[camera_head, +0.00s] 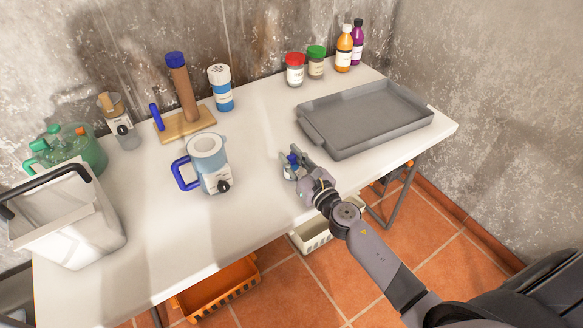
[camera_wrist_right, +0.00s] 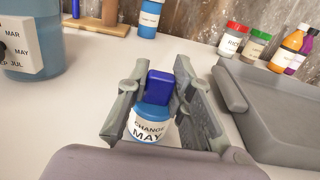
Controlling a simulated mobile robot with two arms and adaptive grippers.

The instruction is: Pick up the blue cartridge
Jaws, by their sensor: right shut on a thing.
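The blue cartridge (camera_head: 291,165) is a small piece with a dark blue top and a white label band near the front middle of the white table. In the right wrist view the cartridge (camera_wrist_right: 150,123) stands between the fingers, and its label reads "CHANGE" and "MAY". My right gripper (camera_head: 297,163) is shut on it; it also shows in the right wrist view (camera_wrist_right: 158,95). I cannot tell whether the cartridge touches the table. My left gripper is not in view.
A water pitcher (camera_head: 208,160) with a blue handle stands left of the cartridge. A grey tray (camera_head: 366,115) lies close on the right. A white bin (camera_head: 70,225) stands at the left edge. Jars and bottles line the back. The front middle is clear.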

